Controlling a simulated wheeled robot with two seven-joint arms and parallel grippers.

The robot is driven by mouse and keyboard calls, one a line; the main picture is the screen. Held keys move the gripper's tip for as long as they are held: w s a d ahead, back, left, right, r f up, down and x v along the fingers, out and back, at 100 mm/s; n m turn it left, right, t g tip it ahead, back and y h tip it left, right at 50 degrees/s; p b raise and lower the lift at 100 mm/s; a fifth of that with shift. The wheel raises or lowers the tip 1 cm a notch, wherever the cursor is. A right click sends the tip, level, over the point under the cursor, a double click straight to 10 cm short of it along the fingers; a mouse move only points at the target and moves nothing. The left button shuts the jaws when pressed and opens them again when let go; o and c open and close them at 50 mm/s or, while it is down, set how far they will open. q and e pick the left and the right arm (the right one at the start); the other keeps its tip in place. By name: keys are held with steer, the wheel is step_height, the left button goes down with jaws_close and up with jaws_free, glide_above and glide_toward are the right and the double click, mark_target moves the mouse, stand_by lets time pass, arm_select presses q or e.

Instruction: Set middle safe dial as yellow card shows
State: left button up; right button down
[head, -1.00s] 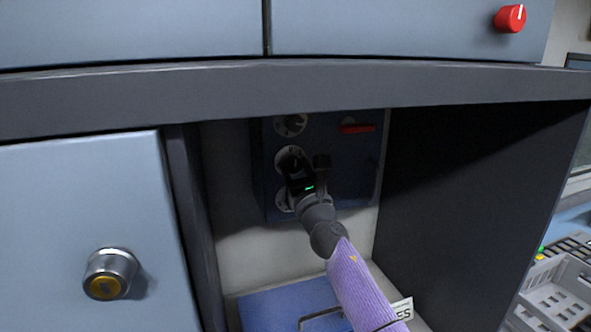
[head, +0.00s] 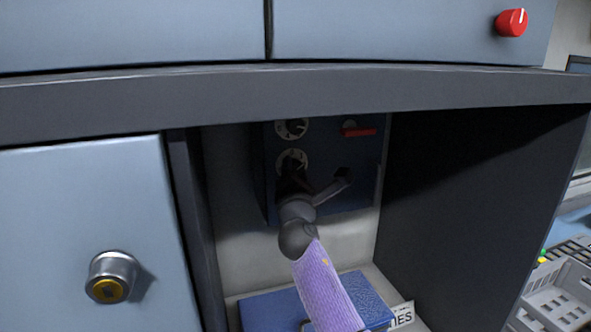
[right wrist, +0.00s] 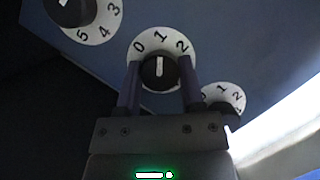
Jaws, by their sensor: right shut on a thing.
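The blue safe (head: 355,190) stands inside the cabinet recess. It has a column of dials with white number plates. The middle dial (right wrist: 159,72) is a black knob, its white mark pointing up towards the 1 between 0 and 2; its plate also shows in the head view (head: 291,158). My right gripper (right wrist: 160,85) is shut on this knob, one finger on each side. The upper dial (head: 292,128) is clear of the gripper. The lower dial (right wrist: 222,98) shows in the wrist view but is hidden by my arm in the head view. No yellow card is in view. My left gripper is not in view.
A red handle (head: 359,132) is on the safe's upper right. A blue book-like object (head: 367,291) lies on the recess floor beside a white lettered label (head: 402,314). The recess walls and upper ledge (head: 420,88) hem in my arm. A lock knob (head: 112,277) protrudes at left.

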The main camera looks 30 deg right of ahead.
steer(key=m+g+p, duration=0.2)
steer(key=m, duration=0.3)
steer(key=shift+a+r, duration=0.1)
steer(key=shift+r, duration=0.05)
steer(key=m+g+p, duration=0.2)
steer(key=m+p, duration=0.1)
steer(key=m, duration=0.2)
steer(key=shift+r, duration=0.15)
steer(key=m+g+y+p, duration=0.1)
steer(key=m+p, duration=0.3)
steer(key=p, duration=0.1)
steer(key=shift+r+y, duration=0.1)
steer(key=shift+y, duration=0.3)
steer(key=m+y+p, duration=0.1)
steer(key=m+p, duration=0.1)
steer(key=shift+m+g+p, duration=0.3)
steer(key=shift+p, duration=0.05)
steer(key=shift+m+y+p, duration=0.5)
steer(key=shift+m+p, duration=0.1)
steer(key=shift+p, duration=0.1)
steer(key=shift+f, duration=0.2)
steer(key=shift+c, duration=1)
jaws_free()
